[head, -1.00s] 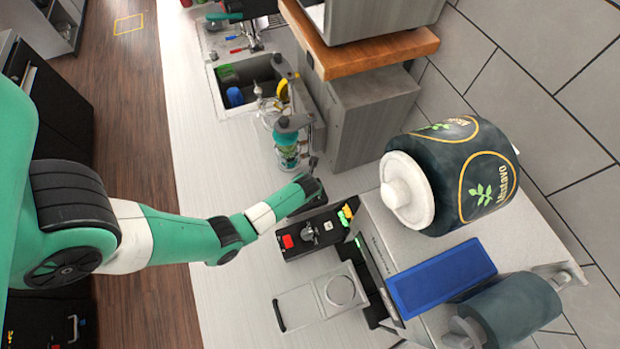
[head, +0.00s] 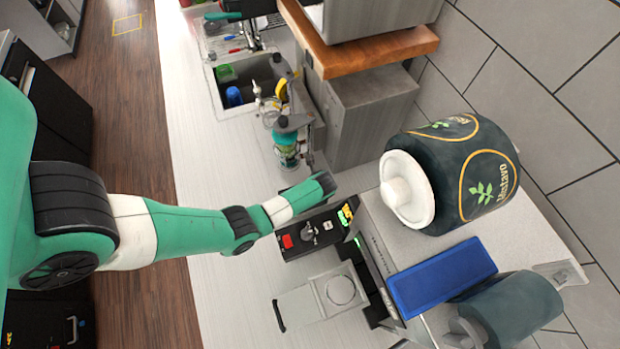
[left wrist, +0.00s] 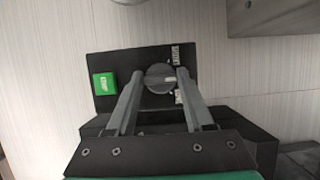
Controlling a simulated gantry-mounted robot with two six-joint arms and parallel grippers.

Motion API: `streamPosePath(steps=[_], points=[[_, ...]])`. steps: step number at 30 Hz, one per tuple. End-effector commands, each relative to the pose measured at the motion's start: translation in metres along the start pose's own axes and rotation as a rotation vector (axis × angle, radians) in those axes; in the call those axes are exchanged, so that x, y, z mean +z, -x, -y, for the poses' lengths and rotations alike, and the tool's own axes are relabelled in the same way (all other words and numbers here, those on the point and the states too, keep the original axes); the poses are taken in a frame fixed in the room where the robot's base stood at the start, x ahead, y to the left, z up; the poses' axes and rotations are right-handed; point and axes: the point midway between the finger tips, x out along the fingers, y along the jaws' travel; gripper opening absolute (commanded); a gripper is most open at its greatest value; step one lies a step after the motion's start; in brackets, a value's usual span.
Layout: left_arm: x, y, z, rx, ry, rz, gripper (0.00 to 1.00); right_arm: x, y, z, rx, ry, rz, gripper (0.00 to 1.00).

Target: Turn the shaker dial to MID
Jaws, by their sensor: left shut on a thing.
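The shaker is a black box (left wrist: 110,65) in the left wrist view, with a green button (left wrist: 104,86) and a round grey dial (left wrist: 158,73). The dial has a small pale mark on its right side. Small white labels (left wrist: 176,52) sit beside it, too small to read. My left gripper (left wrist: 159,80) is shut on the dial, one finger at each side. In the head view my left wrist hides the gripper, the dial and most of the shaker.
A black panel with a red button (head: 287,241) and the sealing machine's grey tray (head: 300,308) lie just below my left wrist. A bottle (head: 286,150) stands above it. A large dark jar (head: 470,180) and blue box (head: 442,277) are to the right. The counter's left strip is clear.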

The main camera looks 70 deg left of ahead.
Motion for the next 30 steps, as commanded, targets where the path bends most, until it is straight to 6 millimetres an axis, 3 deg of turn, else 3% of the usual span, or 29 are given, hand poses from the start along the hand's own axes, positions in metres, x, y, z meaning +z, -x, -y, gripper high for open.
streamPosePath(steps=[12, 13, 17, 26, 30], points=[[0.0, 0.001, 0.001, 0.003, 0.009, 0.0, 0.0, 0.0, 0.0, 0.0, 0.0, 0.0, 0.0, 0.0], [0.0, 0.001, 0.001, 0.003, 0.008, 0.0, 0.58, 0.0, 0.0, 0.0, 0.0, 0.0, 0.0, 0.0], [0.0, 0.001, 0.0, 0.003, 0.008, 0.0, 0.81, 0.0, 0.0, 0.0, 0.0, 0.0, 0.0, 0.0], [0.0, 0.001, 0.0, 0.003, 0.007, 0.0, 0.82, 0.0, 0.0, 0.0, 0.0, 0.0, 0.0, 0.0], [0.0, 0.01, 0.001, 0.0, 0.007, 0.002, 0.82, 0.0, 0.0, 0.0, 0.0, 0.0, 0.0, 0.0]])
